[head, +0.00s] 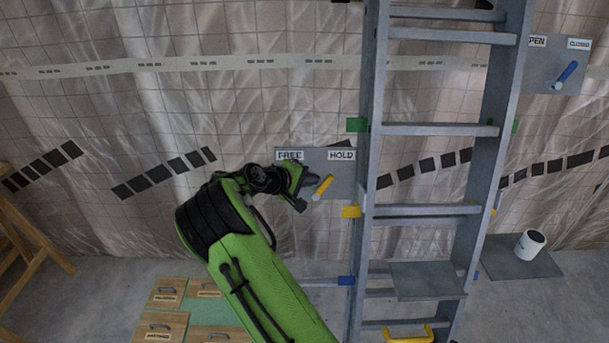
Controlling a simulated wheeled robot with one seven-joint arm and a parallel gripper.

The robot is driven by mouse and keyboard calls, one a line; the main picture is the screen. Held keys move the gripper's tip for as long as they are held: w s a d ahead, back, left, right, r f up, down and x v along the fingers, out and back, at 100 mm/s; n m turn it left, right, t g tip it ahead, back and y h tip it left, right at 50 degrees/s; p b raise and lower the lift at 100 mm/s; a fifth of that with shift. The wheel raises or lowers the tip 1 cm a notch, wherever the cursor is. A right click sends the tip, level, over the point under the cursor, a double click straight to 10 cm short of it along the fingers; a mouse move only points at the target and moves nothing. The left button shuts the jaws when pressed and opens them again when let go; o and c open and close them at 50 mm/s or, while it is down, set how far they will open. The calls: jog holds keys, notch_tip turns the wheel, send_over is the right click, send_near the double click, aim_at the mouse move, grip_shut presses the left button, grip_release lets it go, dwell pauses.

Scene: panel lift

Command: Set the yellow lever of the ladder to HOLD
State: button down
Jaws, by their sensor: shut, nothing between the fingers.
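The yellow lever (323,187) sits on a grey plate (343,169) fixed at the left side of the ladder (369,120). The plate carries a FREE label (290,156) at its upper left and a HOLD label (341,155) at its upper right. The lever tilts up and to the right from its pivot, its tip on the HOLD side. My gripper (303,190) is just left of the lever, shut and empty, covering part of the plate. I cannot tell whether it touches the lever.
A blue lever (566,73) is on another plate at the upper right, with a CLOSED label. A white cup-like container (530,244) stands on a grey shelf at the right. Wooden drawer fronts (165,326) are low at the left. A yellow handle (410,338) is at the ladder's foot.

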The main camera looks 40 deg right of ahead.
jog(key=shift+s+d+r+m+y+p, duration=0.1)
jog(key=shift+s+d+m+y+p, duration=0.4)
jog(key=shift+m+y, duration=0.6)
jog(key=shift+d, duration=0.2)
